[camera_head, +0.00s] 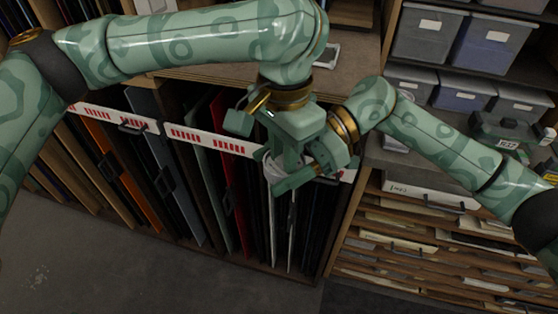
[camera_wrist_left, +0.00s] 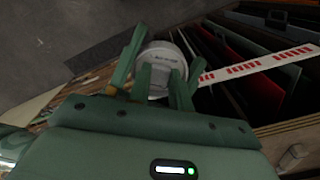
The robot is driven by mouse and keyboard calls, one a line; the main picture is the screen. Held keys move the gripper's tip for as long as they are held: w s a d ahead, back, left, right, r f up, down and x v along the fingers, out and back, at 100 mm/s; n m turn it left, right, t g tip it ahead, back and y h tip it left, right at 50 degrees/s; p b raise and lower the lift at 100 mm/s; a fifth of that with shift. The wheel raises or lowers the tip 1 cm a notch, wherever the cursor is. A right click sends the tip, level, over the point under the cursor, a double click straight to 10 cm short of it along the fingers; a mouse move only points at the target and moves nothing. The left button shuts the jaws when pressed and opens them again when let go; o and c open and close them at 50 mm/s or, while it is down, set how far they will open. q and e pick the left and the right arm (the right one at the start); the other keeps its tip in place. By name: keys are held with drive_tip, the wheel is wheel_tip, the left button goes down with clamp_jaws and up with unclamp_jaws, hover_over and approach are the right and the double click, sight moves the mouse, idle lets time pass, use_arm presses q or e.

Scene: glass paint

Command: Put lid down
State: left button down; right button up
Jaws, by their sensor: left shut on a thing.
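A round white thing (camera_wrist_left: 163,56), which looks like the lid or a lidded jar, sits between green fingers in the left wrist view. It has small dark print on its face. In the head view only a pale part of it (camera_head: 271,168) shows beside the grippers. My left gripper (camera_head: 286,163) is shut on it, held up in front of the shelf rack. My right gripper (camera_head: 308,176) comes in from the right, very close to the left one. Its fingers overlap the left gripper, so I cannot tell if they grip anything.
A wooden rack (camera_head: 327,240) of upright panels stands below and behind the grippers, with a white and red label strip (camera_head: 212,140) along its top. A wooden worktop (camera_head: 345,85) lies behind my arms. Grey bins (camera_head: 428,34) and flat paper shelves (camera_head: 400,235) stand at right. The floor at front left is clear.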

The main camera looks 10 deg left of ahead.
use_arm(q)
drive_tip(key=c, duration=1.2)
unclamp_jaws()
drive_tip(key=shift+s+d, duration=0.15)
use_arm(e)
drive_tip(key=shift+w, duration=0.15)
